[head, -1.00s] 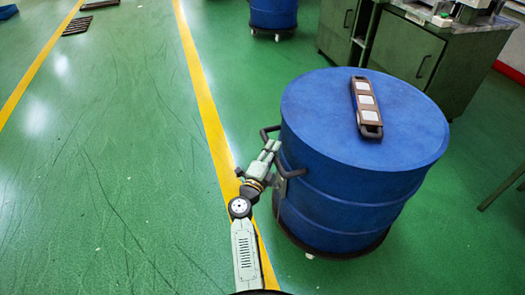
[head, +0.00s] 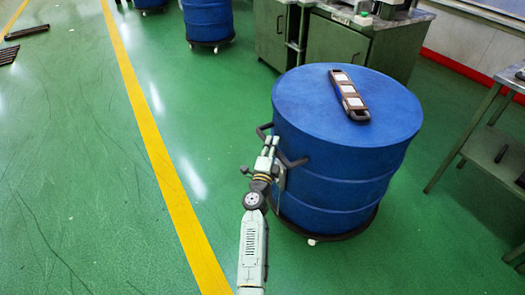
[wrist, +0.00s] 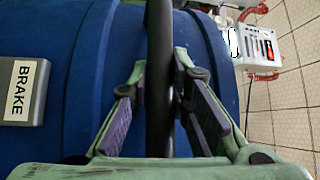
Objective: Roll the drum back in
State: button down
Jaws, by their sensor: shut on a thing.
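The blue drum (head: 340,165) stands upright on a dark wheeled base (head: 322,236) in the head view. A dark brown bar with pale squares (head: 349,95) lies on its lid. My gripper (head: 270,145) is at the drum's left side, at the dark handle (head: 292,160). In the wrist view my gripper (wrist: 160,100) has its purple-padded fingers on both sides of the dark handle bar (wrist: 160,60). The drum's blue wall (wrist: 110,60) fills the view behind, with a grey plate marked BRAKE (wrist: 22,92) at the left.
A yellow floor line (head: 160,160) runs left of the drum. Green cabinets (head: 335,45) stand behind it, and a green-legged table (head: 470,130) is at the right. More blue drums (head: 208,20) stand at the back. The green floor at the left is mostly clear.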

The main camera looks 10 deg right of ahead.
aim_at(282, 142)
jog(key=shift+w+d+f, duration=0.1)
jog(key=shift+d, duration=0.8)
jog(key=shift+w+d+f, duration=0.1)
jog(key=shift+d, duration=0.75)
jog(key=c, duration=1.8)
grip_release()
jog(key=shift+o, duration=1.6)
jog(key=shift+w+a+r, duration=0.1)
jog(key=shift+a, duration=0.1)
jog(key=shift+a, duration=0.1)
